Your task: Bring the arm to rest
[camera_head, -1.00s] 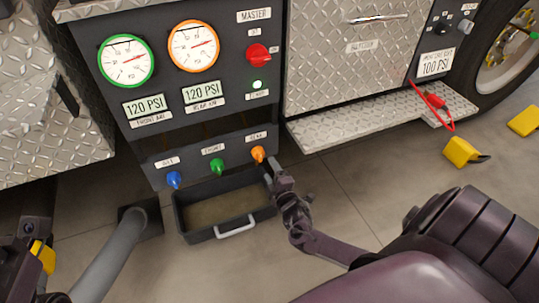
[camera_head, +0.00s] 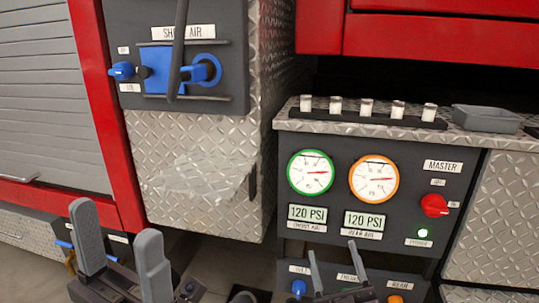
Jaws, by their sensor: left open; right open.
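My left gripper (camera_head: 115,222) is at the lower left, its two thick grey fingers pointing up and spread apart. Nothing shows between them. My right gripper (camera_head: 332,247) is at the bottom centre, in front of the lower part of the pump panel (camera_head: 335,155). Its two thin fingers point up, apart and empty. They partly cover the row of knobs: the blue knob (camera_head: 299,287) shows to their left and the orange knob (camera_head: 394,299) is cut by the bottom edge. Most of both arms is below the picture.
The panel has a green-rimmed gauge (camera_head: 310,172), an orange-rimmed gauge (camera_head: 374,179), a red master knob (camera_head: 434,205) and a lit green lamp (camera_head: 423,233). Several small cylinders stand in a black rack (camera_head: 350,117) on the ledge beside a grey tray (camera_head: 486,119). A blue valve (camera_head: 168,72) is at upper left.

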